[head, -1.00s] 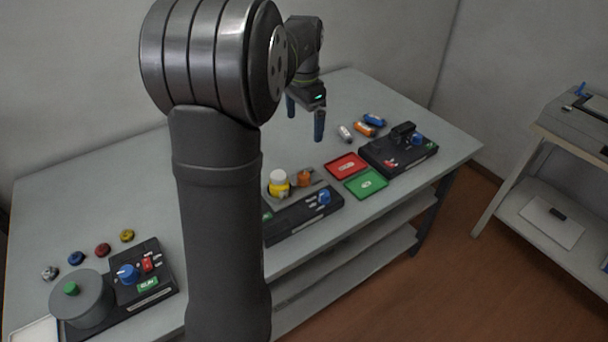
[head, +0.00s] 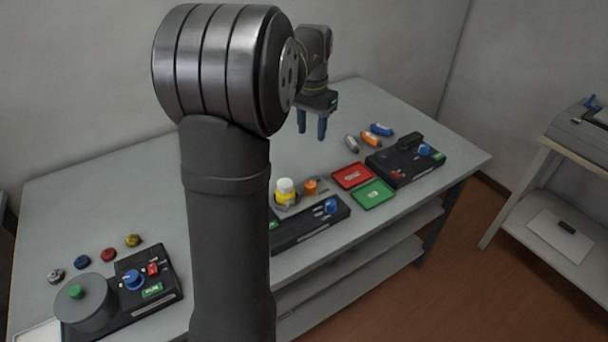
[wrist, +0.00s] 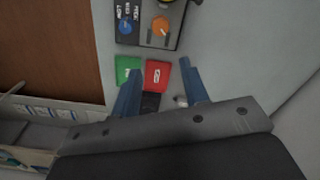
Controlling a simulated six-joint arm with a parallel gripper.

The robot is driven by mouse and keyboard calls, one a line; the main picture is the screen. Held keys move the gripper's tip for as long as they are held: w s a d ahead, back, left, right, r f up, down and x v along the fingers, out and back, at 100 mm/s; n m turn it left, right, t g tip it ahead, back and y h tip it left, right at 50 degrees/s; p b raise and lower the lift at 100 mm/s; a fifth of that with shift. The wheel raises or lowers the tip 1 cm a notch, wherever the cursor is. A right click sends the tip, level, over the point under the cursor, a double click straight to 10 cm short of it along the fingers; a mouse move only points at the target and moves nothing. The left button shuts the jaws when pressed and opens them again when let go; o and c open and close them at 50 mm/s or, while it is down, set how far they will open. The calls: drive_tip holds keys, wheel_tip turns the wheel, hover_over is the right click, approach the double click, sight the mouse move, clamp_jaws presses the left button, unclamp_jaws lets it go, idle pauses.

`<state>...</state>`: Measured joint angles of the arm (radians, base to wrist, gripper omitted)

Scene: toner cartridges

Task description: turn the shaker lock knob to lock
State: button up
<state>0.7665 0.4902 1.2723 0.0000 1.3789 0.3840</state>
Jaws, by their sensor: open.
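The shaker, a black unit with a yellow, white-capped bottle (head: 285,191) on it, stands mid-table, partly hidden by my arm in the head view. Its orange knob (head: 310,187) is beside the bottle; the wrist view shows this knob (wrist: 160,26) with a pale pointer, too small to read surely. A blue knob (head: 331,206) sits on the front panel and also shows in the wrist view (wrist: 125,27), near small speed labels. My gripper (head: 311,136) is open and empty, fingers down, above the table behind the shaker. In the wrist view (wrist: 160,68) the knobs lie beyond the fingertips.
A red tray (head: 352,175) and a green tray (head: 373,194) lie right of the shaker. Another black unit (head: 405,160) and several small cartridges are farther right. A unit with a grey drum (head: 88,309) and several coloured caps are at left.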

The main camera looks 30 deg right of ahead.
drive_tip(key=n, duration=1.1)
approach(310, 184)
wheel_tip(310, 184, down, 9)
drive_tip(key=shift+r, duration=0.1)
drive_tip(key=c, duration=0.7)
